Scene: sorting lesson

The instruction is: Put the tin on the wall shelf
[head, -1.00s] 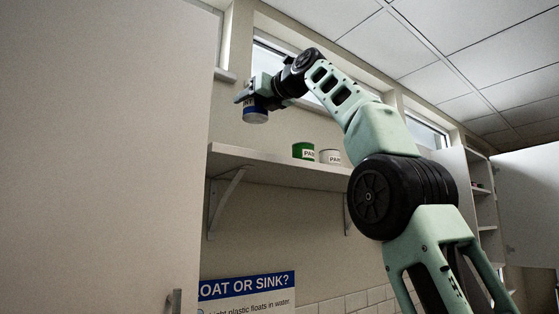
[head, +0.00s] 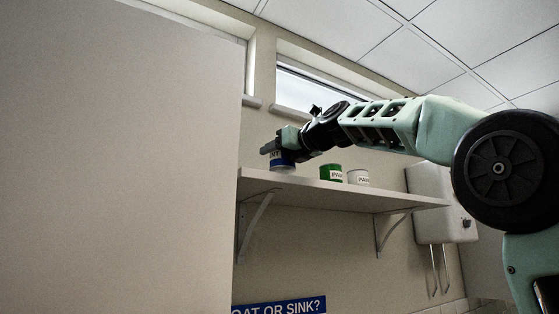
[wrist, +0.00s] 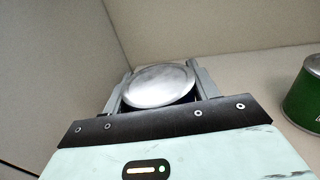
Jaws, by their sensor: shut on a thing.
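My gripper (head: 272,149) is shut on a blue tin (head: 282,162) with a partly hidden label, at the left end of the wall shelf (head: 330,192). The tin is upright, and its base is at or just above the shelf board; I cannot tell whether it touches. In the wrist view the tin's round silver lid (wrist: 160,86) sits between the two fingers (wrist: 160,88). A green tin (head: 331,172) and a white tin (head: 358,177) stand on the shelf to the right.
The green tin also shows at the right edge of the wrist view (wrist: 305,95). A tall pale panel (head: 120,150) stands close to the shelf's left end. A window (head: 310,92) is above the shelf. Brackets (head: 254,225) hold the shelf from below.

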